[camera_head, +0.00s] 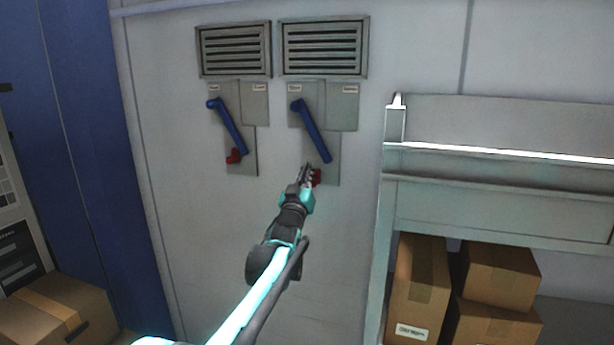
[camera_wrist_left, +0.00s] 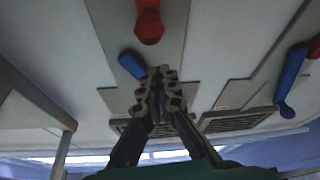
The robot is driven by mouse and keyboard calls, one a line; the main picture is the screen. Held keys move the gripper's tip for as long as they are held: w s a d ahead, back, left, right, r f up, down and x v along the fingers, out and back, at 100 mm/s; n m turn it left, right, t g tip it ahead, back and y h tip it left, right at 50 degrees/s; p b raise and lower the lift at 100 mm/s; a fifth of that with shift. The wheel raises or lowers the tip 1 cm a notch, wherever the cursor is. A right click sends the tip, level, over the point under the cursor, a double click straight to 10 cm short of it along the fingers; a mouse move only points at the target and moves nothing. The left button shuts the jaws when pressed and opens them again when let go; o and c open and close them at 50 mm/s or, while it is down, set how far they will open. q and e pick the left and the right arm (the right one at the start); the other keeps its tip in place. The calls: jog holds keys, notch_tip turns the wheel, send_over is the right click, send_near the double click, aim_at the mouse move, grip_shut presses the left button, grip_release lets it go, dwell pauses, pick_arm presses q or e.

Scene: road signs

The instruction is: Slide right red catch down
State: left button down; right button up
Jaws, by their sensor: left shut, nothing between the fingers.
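The right red catch (camera_head: 317,178) is on the lower part of the right wall panel, below the lower end of a blue lever (camera_head: 311,131). My left gripper (camera_head: 306,170) is at it, covering part of it. In the left wrist view the gripper (camera_wrist_left: 160,82) is shut and empty. There the red catch (camera_wrist_left: 149,24) stands apart from the fingertips, and the end of the blue lever (camera_wrist_left: 131,65) is just beside them. Whether the fingers touch the lever or catch cannot be told. My right gripper is not in view.
A matching panel to the left has its own blue lever (camera_head: 229,126) and red catch (camera_head: 234,157). Vents (camera_head: 325,47) are above the panels. A grey shelf (camera_head: 500,200) with cardboard boxes (camera_head: 418,290) stands at the right. The wall below the panels is clear.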

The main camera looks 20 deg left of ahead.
pick_arm(q)
jog(key=b+v, duration=0.3)
jog(key=v, duration=0.7)
jog(key=shift+s+a+r, duration=0.25)
jog(key=shift+r, duration=0.05)
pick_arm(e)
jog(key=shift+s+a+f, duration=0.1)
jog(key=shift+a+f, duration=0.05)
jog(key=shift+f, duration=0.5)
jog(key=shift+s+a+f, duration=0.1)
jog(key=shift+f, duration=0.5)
pick_arm(q)
jog(key=shift+d, duration=0.1)
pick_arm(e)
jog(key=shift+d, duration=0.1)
